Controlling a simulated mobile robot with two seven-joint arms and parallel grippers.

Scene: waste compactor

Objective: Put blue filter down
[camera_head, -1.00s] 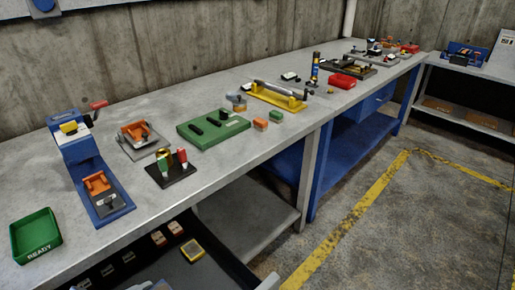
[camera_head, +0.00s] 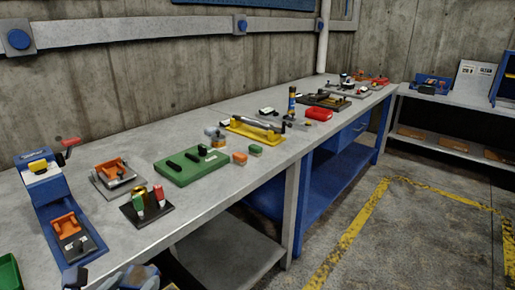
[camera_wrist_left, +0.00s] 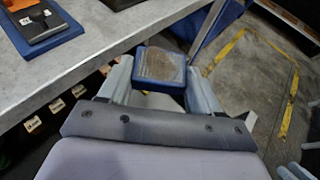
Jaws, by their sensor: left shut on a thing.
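The blue filter (camera_wrist_left: 160,66) is a small blue block with a worn brownish-grey top face. In the left wrist view it sits between the two pale fingers of my left gripper (camera_wrist_left: 160,84), which is shut on it. It is held out past the front edge of the workbench (camera_wrist_left: 110,65), apart from the bench top. In the head view my left gripper (camera_head: 112,280) shows only partly at the bottom left edge, in front of the bench.
On the bench stand a blue press (camera_head: 58,205), an orange fixture (camera_head: 114,172), a dark stand with red and green handles (camera_head: 147,204), a green board (camera_head: 192,163) and a yellow fixture (camera_head: 255,126). A green tray (camera_head: 9,272) is cut off at left.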

